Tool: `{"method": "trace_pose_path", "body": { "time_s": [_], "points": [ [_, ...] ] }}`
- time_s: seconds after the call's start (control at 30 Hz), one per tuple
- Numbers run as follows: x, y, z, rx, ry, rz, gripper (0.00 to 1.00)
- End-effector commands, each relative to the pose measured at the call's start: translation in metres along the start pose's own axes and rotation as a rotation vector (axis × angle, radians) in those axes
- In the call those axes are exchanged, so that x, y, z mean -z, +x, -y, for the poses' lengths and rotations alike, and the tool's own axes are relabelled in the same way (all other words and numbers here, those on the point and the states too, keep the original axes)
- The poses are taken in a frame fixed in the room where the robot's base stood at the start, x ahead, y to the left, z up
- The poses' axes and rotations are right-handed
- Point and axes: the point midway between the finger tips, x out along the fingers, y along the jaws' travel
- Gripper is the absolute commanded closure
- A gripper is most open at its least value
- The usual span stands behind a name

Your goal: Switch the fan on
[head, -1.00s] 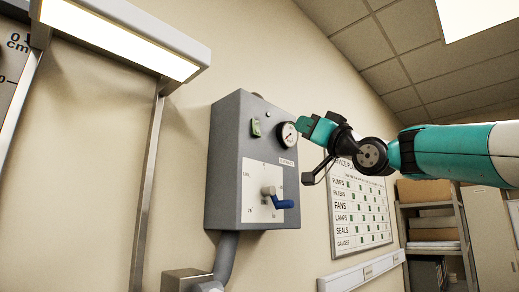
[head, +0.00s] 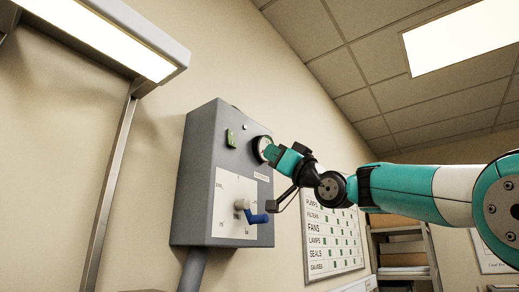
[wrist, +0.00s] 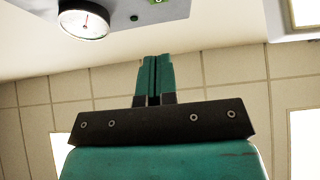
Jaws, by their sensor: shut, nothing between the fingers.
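A grey control box (head: 203,165) is fixed to the wall. On its front are a green switch (head: 231,138), a round gauge (head: 261,146) and a lever with a blue handle (head: 258,218) over a white marked plate (head: 228,222). My gripper (head: 268,153) is shut and empty, its tip overlapping the gauge's lower right in the head view; touch cannot be told. In the wrist view my gripper's closed fingers (wrist: 154,60) point up, apart from the gauge (wrist: 84,22) in the picture. The green switch (wrist: 160,1) is cut by the top edge there.
A wall chart (head: 334,235) listing fans and other items hangs right of the box. A shelf (head: 400,250) stands farther right. A lit lamp (head: 105,35) on a metal post (head: 112,180) is at the left. A conduit (head: 192,270) leaves the box's underside.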

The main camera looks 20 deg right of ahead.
Motion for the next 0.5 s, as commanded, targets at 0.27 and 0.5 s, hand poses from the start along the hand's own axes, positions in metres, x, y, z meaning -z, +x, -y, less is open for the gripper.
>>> {"method": "trace_pose_path", "body": {
  "time_s": [0.27,0.5],
  "points": [
    [0.007,0.060,0.001,0.003,0.003,0.001,1.00],
    [-0.003,0.100,0.001,0.001,0.005,0.004,1.00]
  ]
}}
